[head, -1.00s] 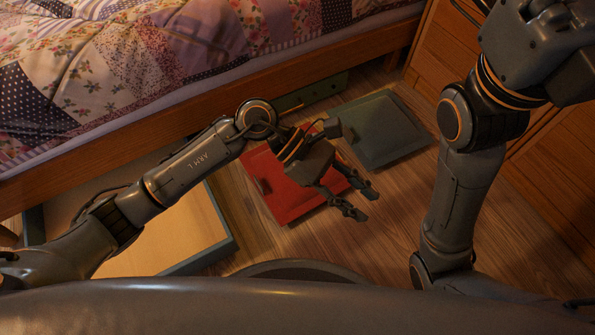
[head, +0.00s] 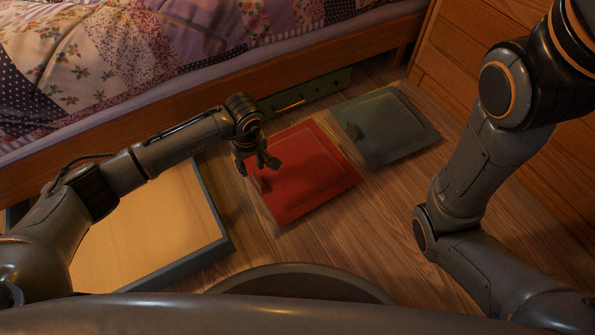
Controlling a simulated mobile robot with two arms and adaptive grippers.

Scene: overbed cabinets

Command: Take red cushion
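The red cushion (head: 308,178) is a flat red square lying on the wooden floor near the bed. A small dark red tab shows near its left edge. My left gripper (head: 257,165) points down over the cushion's upper left edge, close to the tab. Its fingers look spread apart with nothing between them. I cannot tell whether they touch the cushion. My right arm stands at the right, and its gripper is outside the picture.
A grey-green cushion (head: 392,130) lies to the right of the red one. An open drawer (head: 200,262) with a bare tan bottom is at the left. A bed with a wooden rail (head: 160,112) spans the back. A wooden cabinet (head: 545,185) stands at right.

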